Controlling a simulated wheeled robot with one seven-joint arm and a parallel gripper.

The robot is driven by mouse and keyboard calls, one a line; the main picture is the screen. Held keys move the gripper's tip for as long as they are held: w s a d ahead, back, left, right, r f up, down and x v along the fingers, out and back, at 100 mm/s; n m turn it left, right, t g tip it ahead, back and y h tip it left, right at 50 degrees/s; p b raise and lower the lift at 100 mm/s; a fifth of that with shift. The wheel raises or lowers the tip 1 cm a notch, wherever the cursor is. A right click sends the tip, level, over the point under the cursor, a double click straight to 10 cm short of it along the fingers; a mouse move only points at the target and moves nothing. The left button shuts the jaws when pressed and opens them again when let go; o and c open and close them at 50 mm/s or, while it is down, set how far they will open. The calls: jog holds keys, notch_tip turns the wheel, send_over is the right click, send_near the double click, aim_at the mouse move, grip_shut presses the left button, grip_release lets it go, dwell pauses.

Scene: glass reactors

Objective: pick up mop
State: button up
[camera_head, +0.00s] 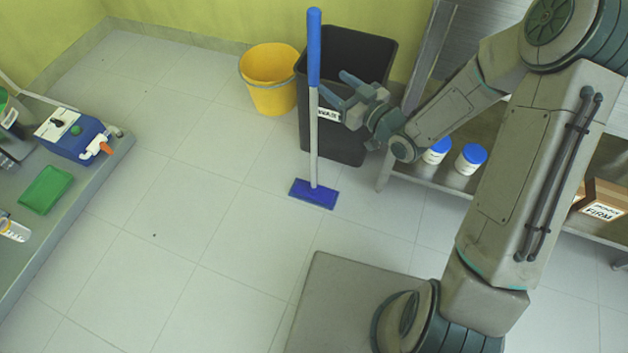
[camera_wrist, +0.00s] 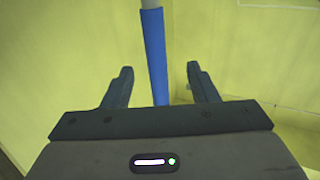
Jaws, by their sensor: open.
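The mop (camera_head: 314,130) stands upright on the tiled floor, with a blue grip at the top, a grey pole and a flat blue head (camera_head: 314,193). My gripper (camera_head: 331,95) is open beside the mop's pole, just below the blue grip in the head view. In the wrist view the mop's blue handle (camera_wrist: 156,60) runs between the two open fingers of my gripper (camera_wrist: 158,82), closer to the left finger. I cannot tell whether a finger touches it.
A dark bin (camera_head: 345,60) stands right behind the mop, with a yellow bucket (camera_head: 268,80) to its left. A metal shelf with white, blue-lidded jars (camera_head: 470,160) is at right. A bench with a blue device (camera_head: 72,135) is at left. The floor between is clear.

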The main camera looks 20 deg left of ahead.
aim_at(316, 70)
jog(key=x, duration=0.5)
jog(key=b+x, duration=0.1)
jog(key=x, duration=0.5)
jog(key=shift+w+r+b, duration=0.2)
jog(key=shift+w+b, duration=0.15)
jog(key=shift+w, duration=0.05)
jog(key=shift+d, duration=0.1)
jog(key=shift+r, duration=0.1)
jog(key=c, duration=1)
